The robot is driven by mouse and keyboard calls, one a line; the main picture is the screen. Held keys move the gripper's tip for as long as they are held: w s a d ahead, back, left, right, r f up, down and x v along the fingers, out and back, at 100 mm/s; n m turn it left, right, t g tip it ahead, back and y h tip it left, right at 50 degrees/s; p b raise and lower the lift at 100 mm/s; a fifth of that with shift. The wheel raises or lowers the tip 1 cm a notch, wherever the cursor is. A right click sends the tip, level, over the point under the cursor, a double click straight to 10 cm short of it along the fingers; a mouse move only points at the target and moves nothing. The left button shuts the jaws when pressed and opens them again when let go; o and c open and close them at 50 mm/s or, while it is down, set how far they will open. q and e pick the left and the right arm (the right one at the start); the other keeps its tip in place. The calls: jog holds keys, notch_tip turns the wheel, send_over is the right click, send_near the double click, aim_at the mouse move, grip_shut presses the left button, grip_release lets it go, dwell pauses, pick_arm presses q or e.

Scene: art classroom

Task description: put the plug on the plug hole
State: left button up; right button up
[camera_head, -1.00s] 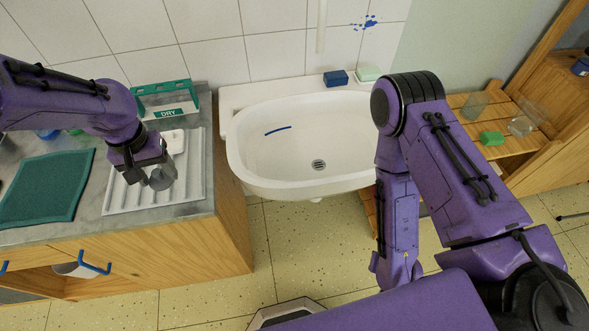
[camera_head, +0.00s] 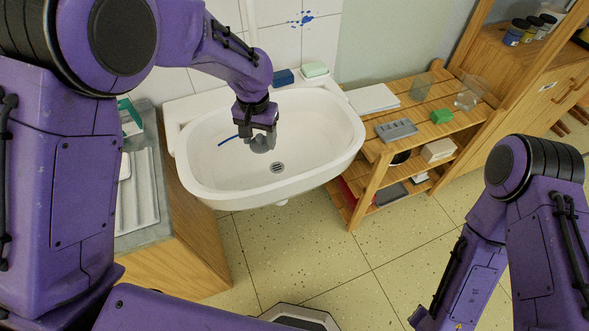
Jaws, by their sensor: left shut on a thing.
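My left gripper (camera_head: 258,128) is shut on a round grey plug (camera_head: 262,145) and holds it over the white sink basin (camera_head: 208,165). The plug hole (camera_head: 277,167) is a dark round grated drain in the basin floor. It shows uncovered, just below and right of the plug in the picture. The height of the plug above the basin floor is hard to tell. My right arm is at the right edge, and its gripper is not in view.
A blue block (camera_head: 284,77) and a pale green soap (camera_head: 314,69) sit on the sink's back rim. A wooden shelf (camera_head: 405,118) with several items stands right of the sink. The counter (camera_head: 150,237) with a white drying tray (camera_head: 146,195) is at left.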

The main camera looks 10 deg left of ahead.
pick_arm(q)
jog(key=m+b, duration=0.1)
jog(key=b, duration=0.1)
send_over(277, 168)
notch_tip(277, 168, down, 9)
notch_tip(277, 168, down, 9)
jog(key=shift+s+r+p, duration=0.1)
jog(key=shift+p, duration=0.6)
jog(key=shift+f, duration=0.4)
pick_arm(e)
jog(key=shift+w+f, duration=0.2)
jog(key=shift+f, duration=0.65)
pick_arm(q)
jog(key=shift+f, duration=0.15)
jog(key=o, duration=1)
jog(key=shift+o, duration=0.2)
pick_arm(e)
jog(key=shift+f, duration=0.1)
